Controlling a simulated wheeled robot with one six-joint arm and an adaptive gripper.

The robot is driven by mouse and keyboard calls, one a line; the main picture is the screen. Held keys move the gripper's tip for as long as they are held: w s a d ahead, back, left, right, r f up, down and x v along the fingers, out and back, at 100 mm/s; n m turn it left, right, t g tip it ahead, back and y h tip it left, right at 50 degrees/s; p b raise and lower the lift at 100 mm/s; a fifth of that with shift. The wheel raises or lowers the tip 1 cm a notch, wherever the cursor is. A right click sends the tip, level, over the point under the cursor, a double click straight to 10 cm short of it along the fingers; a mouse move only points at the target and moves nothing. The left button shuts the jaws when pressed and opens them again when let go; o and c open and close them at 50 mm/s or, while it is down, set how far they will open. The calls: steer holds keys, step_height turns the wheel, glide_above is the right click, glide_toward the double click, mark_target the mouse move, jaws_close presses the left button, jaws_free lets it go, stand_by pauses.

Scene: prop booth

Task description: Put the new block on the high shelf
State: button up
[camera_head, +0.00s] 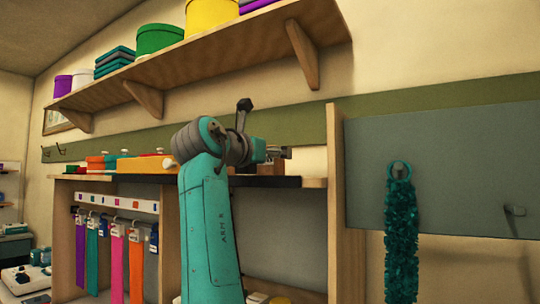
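The high shelf (205,62) is a long wooden board on brackets across the upper wall. My arm rises in front of the counter, and my gripper (284,153) is small and seen from the side above the counter top, well below the shelf. Its fingertips are too small and partly hidden to tell whether they are open or shut. A small brown wooden thing (268,169) shows just below the gripper, partly hidden by my arm. I cannot tell whether it is the new block or whether the gripper touches it.
The shelf bears a purple tub (63,86), a teal folded stack (115,61), a green round box (160,39) and a yellow one (211,14). Small coloured items and a yellow box (140,164) line the counter. A teal garland (401,240) hangs on the right panel (450,150).

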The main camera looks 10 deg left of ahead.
steer(key=shift+s+r, duration=0.1)
steer(key=shift+s, duration=0.05)
steer(key=v, duration=1.1)
steer(key=shift+s, duration=0.35)
steer(key=shift+a, duration=0.15)
